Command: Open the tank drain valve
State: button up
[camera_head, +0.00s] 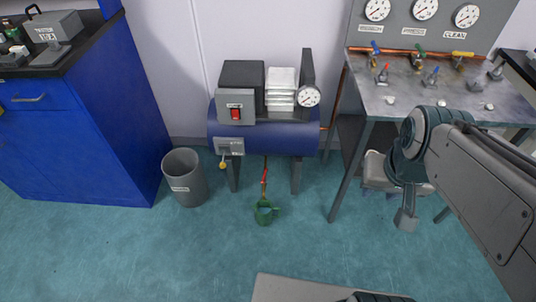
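The blue tank (285,138) lies horizontally on legs against the back wall. Under its middle hangs a thin drain line with a small red-orange valve part (264,182); whether the valve is open or shut is too small to tell. A green mug-like container (265,212) stands on the floor below the line. My gripper (406,221) hangs at the end of my arm at the right, well apart from the valve and in front of the bench. Its fingers are too unclear to show whether they are open.
A grey bin (184,178) stands left of the tank, beside a blue cabinet (110,120). On the right, a metal bench (450,108) carries small coloured valves below a gauge panel (425,22). A stool (378,172) is under the bench.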

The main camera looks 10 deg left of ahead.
aim_at(266, 169)
jog(key=u, duration=0.6)
jog(key=i, duration=1.1)
jog(key=u, duration=0.25)
